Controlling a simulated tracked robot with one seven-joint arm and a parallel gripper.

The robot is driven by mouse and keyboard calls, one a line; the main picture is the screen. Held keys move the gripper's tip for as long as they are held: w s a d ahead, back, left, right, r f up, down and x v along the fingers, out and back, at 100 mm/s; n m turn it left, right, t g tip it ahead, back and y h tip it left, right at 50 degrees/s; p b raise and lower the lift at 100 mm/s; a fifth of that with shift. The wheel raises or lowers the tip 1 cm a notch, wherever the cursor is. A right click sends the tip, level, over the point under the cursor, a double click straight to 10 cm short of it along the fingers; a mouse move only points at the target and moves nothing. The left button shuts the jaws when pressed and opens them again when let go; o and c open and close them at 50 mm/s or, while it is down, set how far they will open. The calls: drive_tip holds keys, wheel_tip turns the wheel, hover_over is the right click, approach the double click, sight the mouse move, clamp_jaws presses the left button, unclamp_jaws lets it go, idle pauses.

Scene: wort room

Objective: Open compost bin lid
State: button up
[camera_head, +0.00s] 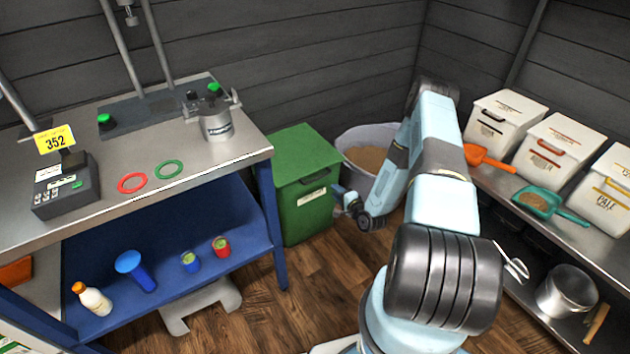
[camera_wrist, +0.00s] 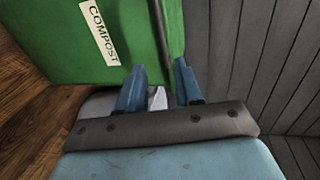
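The green compost bin (camera_head: 306,215) stands on the floor beyond the workbench, and its lid (camera_head: 300,150) is shut. A dark handle strip (camera_head: 314,176) runs along the lid's front edge, above a white label. My gripper (camera_head: 338,198) is by the bin's front right side. In the wrist view, the bin (camera_wrist: 50,45) fills the upper left with its COMPOST label (camera_wrist: 98,32), and the dark strip (camera_wrist: 160,30) runs down toward the gap between my fingers. My gripper (camera_wrist: 160,66) is open, its fingers apart with nothing held. I cannot tell whether a fingertip touches the bin.
A pale tub of brown grain (camera_head: 370,145) stands right of the bin, behind my arm. The steel-topped workbench (camera_head: 110,195) is close on the left. A shelf (camera_head: 490,178) with white bins and scoops lines the right. Wooden floor (camera_head: 320,285) is open in front.

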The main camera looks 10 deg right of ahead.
sight(319, 178)
drive_tip(key=x, duration=1.3)
drive_tip(key=shift+w+a, duration=0.1)
drive_tip(key=shift+w, duration=0.05)
clamp_jaws()
